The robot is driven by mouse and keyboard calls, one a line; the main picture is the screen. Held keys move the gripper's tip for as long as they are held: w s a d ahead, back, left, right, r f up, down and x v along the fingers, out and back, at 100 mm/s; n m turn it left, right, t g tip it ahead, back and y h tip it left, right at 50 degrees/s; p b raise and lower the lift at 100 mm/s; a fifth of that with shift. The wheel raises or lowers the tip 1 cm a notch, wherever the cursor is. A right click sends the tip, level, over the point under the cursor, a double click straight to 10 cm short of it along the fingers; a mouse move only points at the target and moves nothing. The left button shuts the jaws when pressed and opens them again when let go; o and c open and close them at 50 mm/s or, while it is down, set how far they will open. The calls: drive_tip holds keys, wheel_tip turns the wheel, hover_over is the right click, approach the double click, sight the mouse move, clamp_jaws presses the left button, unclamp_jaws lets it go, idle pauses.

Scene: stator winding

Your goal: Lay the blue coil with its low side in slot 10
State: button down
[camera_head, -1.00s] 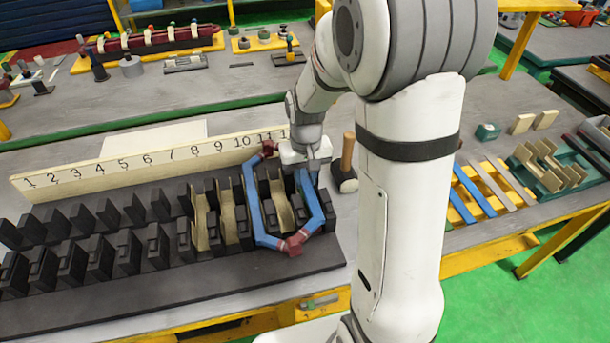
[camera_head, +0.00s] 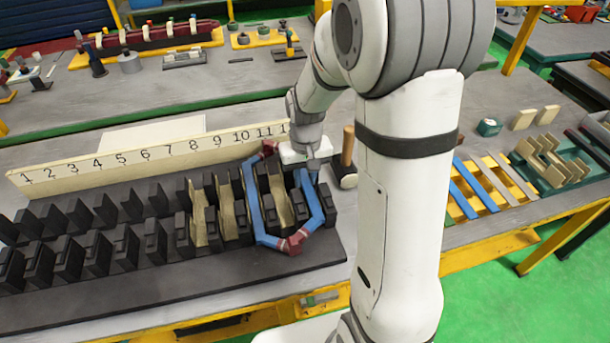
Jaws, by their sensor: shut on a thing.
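The blue coil (camera_head: 254,207) is a six-sided loop with dark red wrapped ends, one at the back and one at the front (camera_head: 294,242). It lies over the right end of the black slotted stator (camera_head: 120,291). My gripper (camera_head: 311,168) is shut on the coil's right side, near its back. The coil's left side runs along the black teeth below numbers 10 and 11 on the number board (camera_head: 120,162). I cannot tell how deep either side sits. Cream liners (camera_head: 225,208) show in several slots, including between the coil's two sides. The fingertips are partly hidden.
A wooden-handled mallet (camera_head: 348,148) stands just right of the gripper. Blue and grey strips (camera_head: 474,187) lie on a yellow rack at right, beside a teal tray (camera_head: 572,178) with cream pieces. My arm hides the table's middle.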

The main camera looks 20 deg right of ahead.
drive_tip(key=shift+f+b, duration=0.3)
idle(0.5)
drive_tip(key=c, duration=1.1)
unclamp_jaws()
drive_tip(key=shift+c, duration=0.2)
drive_tip(key=shift+r, duration=0.2)
drive_tip(key=shift+r+p, duration=0.6)
wheel_tip(320, 180, up, 8)
drive_tip(key=p, duration=0.5)
drive_tip(key=shift+f, duration=0.25)
